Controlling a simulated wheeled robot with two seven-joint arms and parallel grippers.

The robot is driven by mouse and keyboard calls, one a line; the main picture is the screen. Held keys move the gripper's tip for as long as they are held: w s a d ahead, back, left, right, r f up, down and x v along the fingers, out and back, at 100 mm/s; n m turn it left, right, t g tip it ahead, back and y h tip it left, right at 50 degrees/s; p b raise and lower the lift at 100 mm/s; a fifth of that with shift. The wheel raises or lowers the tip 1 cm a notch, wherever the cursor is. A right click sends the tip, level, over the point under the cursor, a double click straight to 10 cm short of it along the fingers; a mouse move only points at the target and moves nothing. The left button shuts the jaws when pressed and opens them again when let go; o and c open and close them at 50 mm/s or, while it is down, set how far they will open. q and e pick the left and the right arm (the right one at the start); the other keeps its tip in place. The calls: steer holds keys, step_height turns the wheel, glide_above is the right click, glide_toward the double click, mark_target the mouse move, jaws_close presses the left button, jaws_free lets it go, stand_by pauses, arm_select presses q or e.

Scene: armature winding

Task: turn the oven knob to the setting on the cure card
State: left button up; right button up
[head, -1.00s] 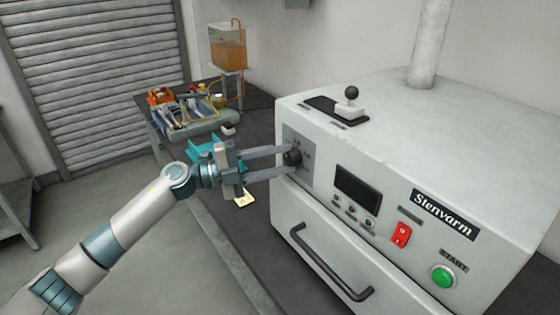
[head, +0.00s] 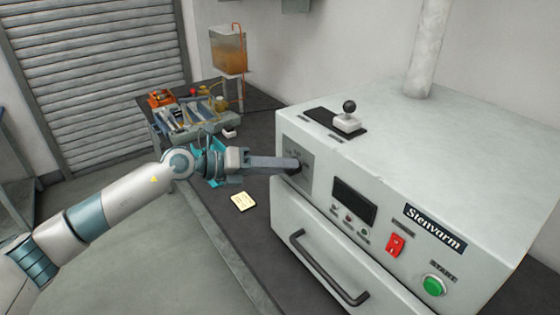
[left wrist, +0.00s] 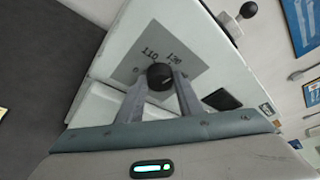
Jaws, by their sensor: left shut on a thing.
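The oven (head: 420,150) is a pale box marked Stenvarm, on the right in the head view. Its black knob (left wrist: 160,77) sits on a grey dial plate (left wrist: 136,67) in the left wrist view, with the marks 110 and what looks like 130 above it. My left gripper (head: 292,166) is shut on the knob, one finger on each side, and hides most of it in the head view. A small yellowish card (head: 243,202) lies on the dark bench left of the oven; its writing is too small to read. My right gripper is not in view.
The oven front has a dark display (head: 354,200), a red switch (head: 395,245), a green start button (head: 433,286) and a drawer handle (head: 325,268). A tray of tools (head: 200,125) and a tank of amber liquid (head: 229,50) stand at the back.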

arm_select(q)
steer(key=m+t+y, duration=0.1)
steer(key=m, duration=0.1)
steer(key=m+t+y+b, duration=0.1)
steer(key=m, duration=0.1)
steer(key=m+t+y+b, duration=0.1)
steer(key=m, duration=0.1)
steer(key=shift+s+d+m, duration=0.25)
steer(key=shift+s+m, duration=0.05)
steer(key=shift+s, duration=0.1)
stand_by(0.5)
steer(key=o, duration=1)
steer(key=shift+r, duration=0.1)
